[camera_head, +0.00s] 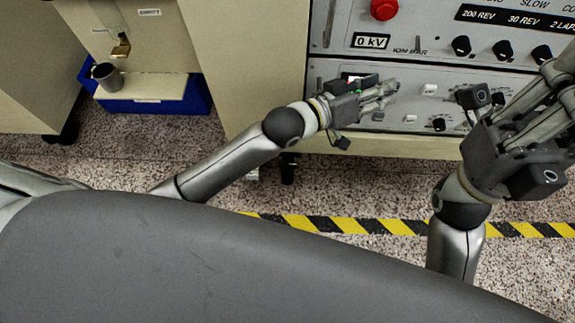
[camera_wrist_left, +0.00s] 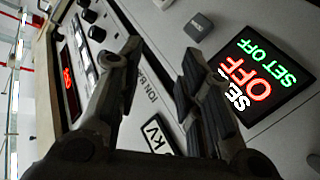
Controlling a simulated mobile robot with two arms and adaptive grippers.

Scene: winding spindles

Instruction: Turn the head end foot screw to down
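No part marked as the head end foot screw can be picked out in either view. A dark foot or caster (camera_head: 288,168) stands under the left end of the grey control cabinet. My left gripper (camera_head: 388,91) is in front of the cabinet's lower panel, above and right of that foot. In the left wrist view my left gripper (camera_wrist_left: 160,57) shows its two fingers apart, with nothing held between them. My right gripper (camera_head: 556,92) is at the right edge, near the panel. Its fingertips are partly cut off, so its opening is unclear.
The control panel (camera_head: 345,95) carries a red button (camera_head: 384,9), black knobs and a 0 kV label. In the left wrist view a lit display (camera_wrist_left: 265,75) reads OFF. Yellow-black tape (camera_head: 350,225) crosses the floor.

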